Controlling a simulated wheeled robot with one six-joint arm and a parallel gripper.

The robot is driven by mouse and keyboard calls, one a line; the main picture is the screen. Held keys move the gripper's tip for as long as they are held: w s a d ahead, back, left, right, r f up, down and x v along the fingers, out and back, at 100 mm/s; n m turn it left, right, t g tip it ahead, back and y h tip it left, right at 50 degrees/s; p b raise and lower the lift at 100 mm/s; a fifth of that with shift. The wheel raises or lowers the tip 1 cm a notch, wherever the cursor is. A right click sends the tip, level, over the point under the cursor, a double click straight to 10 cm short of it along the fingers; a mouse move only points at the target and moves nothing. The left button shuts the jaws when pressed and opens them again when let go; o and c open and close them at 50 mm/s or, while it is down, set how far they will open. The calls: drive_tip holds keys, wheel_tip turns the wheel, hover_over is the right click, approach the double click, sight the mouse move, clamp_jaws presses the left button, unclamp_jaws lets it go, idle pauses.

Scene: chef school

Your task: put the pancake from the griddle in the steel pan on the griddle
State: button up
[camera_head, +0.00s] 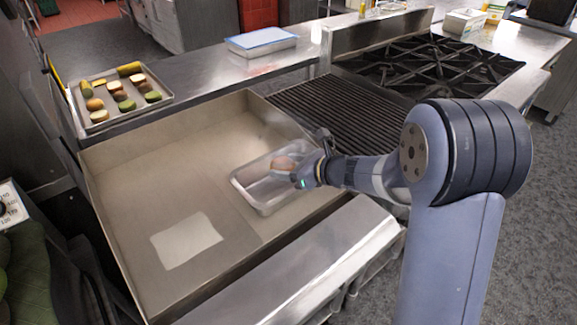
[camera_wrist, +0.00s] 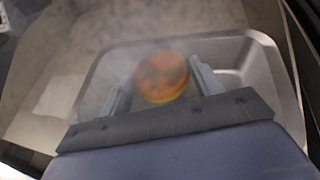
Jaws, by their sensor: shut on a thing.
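The pancake (camera_wrist: 162,77) is round and browned, and sits between the two fingers of my gripper (camera_wrist: 162,88) in the wrist view. In the head view the pancake (camera_head: 284,164) shows as a small brown shape at the tip of my gripper (camera_head: 296,174). The gripper is shut on it. The steel pan (camera_head: 243,184) is a shallow rectangular pan on the right part of the griddle (camera_head: 150,150). The pancake is over the pan; I cannot tell whether it touches the bottom. The pan's rim (camera_wrist: 262,38) also shows in the wrist view, around the pancake.
A pale square sheet (camera_head: 187,240) lies on the griddle, left of the pan. A ribbed grill (camera_head: 335,108) and black burners (camera_head: 425,65) lie to the right. The griddle's left part is clear.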

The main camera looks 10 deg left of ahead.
drive_tip(key=shift+f+b, duration=0.55)
drive_tip(key=shift+b, duration=0.15)
drive_tip(key=o, duration=1)
drive_tip(key=shift+o, duration=0.2)
drive_tip(key=shift+r+p, duration=0.55)
drive_tip(key=shift+p, duration=0.05)
drive_tip(key=v, duration=1.2)
